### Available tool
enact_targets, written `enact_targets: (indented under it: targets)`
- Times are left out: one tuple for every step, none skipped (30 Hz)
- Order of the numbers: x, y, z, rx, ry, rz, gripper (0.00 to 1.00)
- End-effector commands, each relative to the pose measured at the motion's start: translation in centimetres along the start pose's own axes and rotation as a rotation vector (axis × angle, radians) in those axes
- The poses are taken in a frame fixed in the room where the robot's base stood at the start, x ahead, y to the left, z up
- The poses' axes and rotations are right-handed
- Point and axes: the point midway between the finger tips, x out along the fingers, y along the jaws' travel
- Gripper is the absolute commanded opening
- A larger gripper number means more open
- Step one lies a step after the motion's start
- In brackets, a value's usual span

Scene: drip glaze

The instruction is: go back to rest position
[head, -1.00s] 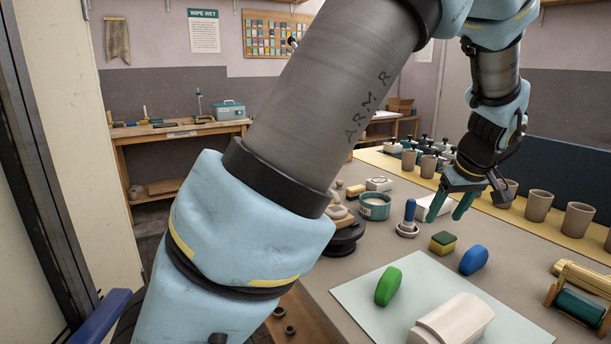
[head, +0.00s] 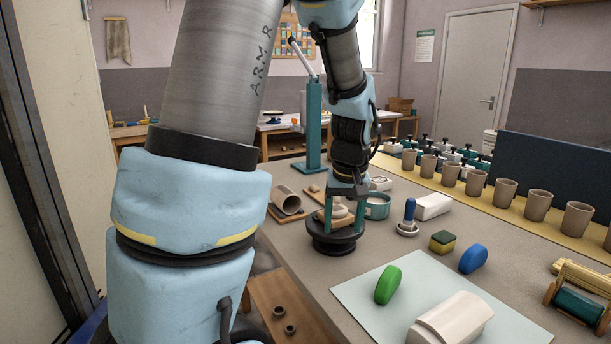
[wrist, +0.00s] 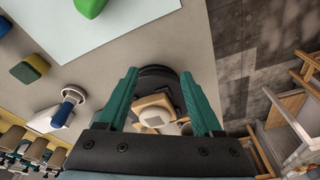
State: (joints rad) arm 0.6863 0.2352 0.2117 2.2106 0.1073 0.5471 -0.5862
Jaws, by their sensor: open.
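My gripper (head: 344,222) has teal fingers that point down over the black round stand (head: 335,243) near the table's left edge. The fingers are apart. In the wrist view my gripper (wrist: 165,105) is open, with the black stand (wrist: 160,76) and a pale piece on a small wooden block (wrist: 155,112) showing between and beyond the fingers. Nothing is visibly held. I cannot tell from these views whether the fingers touch the stand or the piece.
Several cups (head: 538,204) line the far strip. A teal post (head: 313,125) stands behind.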

Motion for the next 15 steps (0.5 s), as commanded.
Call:
enact_targets:
  targets:
    - [0.1, -2.5, 0.6, -0.004, -0.013, 0.006, 0.67]
    - [0.1, -3.7, 1.1, 0.004, -0.018, 0.011, 0.67]
    - [0.2, -5.3, 1.7, 0.014, -0.026, 0.015, 0.67]
    - [0.2, -6.4, 2.3, 0.023, -0.030, 0.019, 0.67]
    - [0.2, -7.5, 2.8, 0.030, -0.034, 0.023, 0.67]
    - [0.3, -8.8, 3.6, 0.041, -0.038, 0.027, 0.67]
    - [0.3, -9.7, 4.1, 0.049, -0.040, 0.029, 0.67]
    - [0.3, -10.6, 4.7, 0.056, -0.041, 0.032, 0.67]
    - [0.3, -11.5, 5.4, 0.064, -0.044, 0.035, 0.67]
    - [0.3, -12.2, 6.0, 0.071, -0.045, 0.036, 0.67]
    - [0.3, -12.8, 6.4, 0.078, -0.046, 0.037, 0.67]
    - [0.3, -13.4, 7.0, 0.086, -0.046, 0.038, 0.67]
    - [0.3, -13.8, 7.3, 0.091, -0.045, 0.038, 0.67]
    - [0.3, -14.1, 7.6, 0.096, -0.046, 0.039, 0.67]
    - [0.4, -14.5, 8.0, 0.100, -0.047, 0.039, 0.67]
